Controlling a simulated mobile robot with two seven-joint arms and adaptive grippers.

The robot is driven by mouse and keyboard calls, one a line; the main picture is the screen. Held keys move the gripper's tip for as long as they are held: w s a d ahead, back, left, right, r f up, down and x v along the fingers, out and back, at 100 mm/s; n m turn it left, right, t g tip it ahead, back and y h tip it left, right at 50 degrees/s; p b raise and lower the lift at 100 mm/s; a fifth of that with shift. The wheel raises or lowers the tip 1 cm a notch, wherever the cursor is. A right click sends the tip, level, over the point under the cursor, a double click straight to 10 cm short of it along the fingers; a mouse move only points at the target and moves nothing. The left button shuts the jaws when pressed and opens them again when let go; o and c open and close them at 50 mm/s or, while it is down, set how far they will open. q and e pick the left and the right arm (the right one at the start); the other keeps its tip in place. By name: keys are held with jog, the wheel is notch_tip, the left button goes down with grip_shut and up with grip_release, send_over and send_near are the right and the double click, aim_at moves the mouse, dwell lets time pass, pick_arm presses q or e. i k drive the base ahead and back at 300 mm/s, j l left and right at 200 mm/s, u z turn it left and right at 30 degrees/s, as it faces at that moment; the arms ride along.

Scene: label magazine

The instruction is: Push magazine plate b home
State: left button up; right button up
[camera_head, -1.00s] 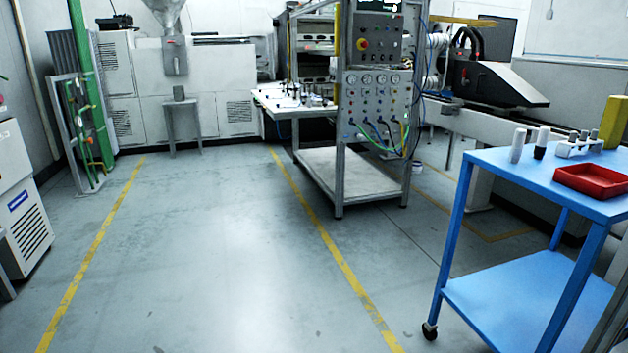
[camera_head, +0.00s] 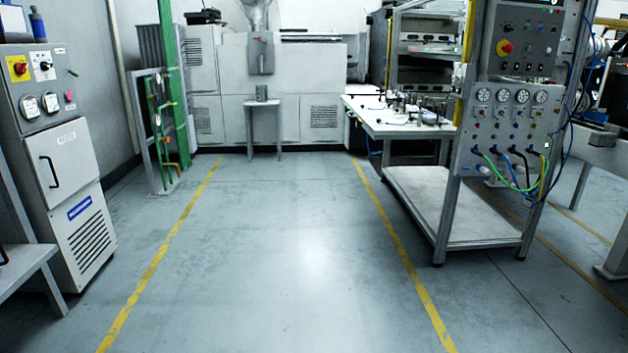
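No magazine plate that I can make out shows in the head view. Neither of my grippers is in view. A large light-grey machine (camera_head: 225,100) with vent grilles and a hopper on top stands against the far wall, and I cannot tell whether it holds any plate.
A yellow-lined aisle of bare floor (camera_head: 290,250) runs ahead. A grey control cabinet (camera_head: 75,170) stands left. A rack (camera_head: 500,130) with gauges, hoses and a lower shelf (camera_head: 455,205) stands right, beside a white workbench (camera_head: 400,125). A small stool (camera_head: 264,106) stands before the far machine.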

aim_at(394, 127)
jog(key=i, duration=1.7)
jog(key=i+j+z, duration=0.1)
jog(key=i+z, duration=0.15)
jog(key=i, duration=0.35)
jog(key=i+j+z, duration=0.2)
jog(key=i, duration=0.4)
